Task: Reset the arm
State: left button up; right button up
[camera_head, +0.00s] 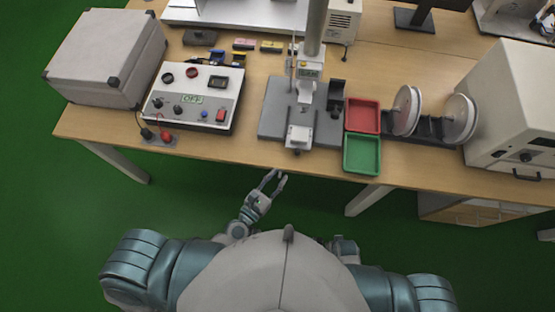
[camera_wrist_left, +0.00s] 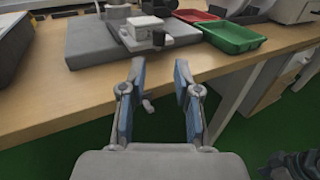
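My left gripper (camera_head: 273,181) is in front of the table's front edge in the head view, below the grey press-like fixture. Its two fingers are apart with nothing between them. The left wrist view shows the same open gripper (camera_wrist_left: 160,90), with blue finger pads, pointing at the table edge. My right arm is mostly hidden behind my body in the head view; only a small part shows, and its gripper cannot be made out there. A dark piece at the lower right of the left wrist view is too unclear to tell.
The wooden table (camera_head: 240,155) holds a grey fixture (camera_head: 272,120), a red tray (camera_head: 362,115), a green tray (camera_head: 362,154), a control box with switches (camera_head: 178,103), a grey case (camera_head: 95,62), white reels (camera_head: 405,108) and a white machine (camera_head: 515,95). The green floor before the table is clear.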

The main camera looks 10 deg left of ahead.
pick_arm(q)
jog(key=s+f+m+g, duration=0.2)
jog(key=m+g, duration=0.2)
jog(key=m, duration=0.8)
jog(key=s+f+m+g, duration=0.2)
jog(key=s+m+g, duration=0.15)
jog(key=m, duration=0.75)
jog(key=s+a+f+m+g+y, duration=0.25)
jog(key=a+m+y, duration=0.2)
jog(key=a, duration=0.35)
jog(key=s+a+f+m+g+y, duration=0.1)
jog(key=s+a+m+g+y, duration=0.3)
jog(key=a, duration=0.4)
jog(key=s+f, duration=0.2)
jog(key=f, duration=1.2)
jog(key=s+f+m+p, duration=0.1)
jog(key=s+f, duration=0.1)
jog(key=f, duration=1.2)
jog(key=shift+s+f, duration=0.15)
pick_arm(e)
jog(key=s+f, duration=0.2)
jog(key=shift+d+f, duration=0.15)
jog(key=shift+f, duration=0.15)
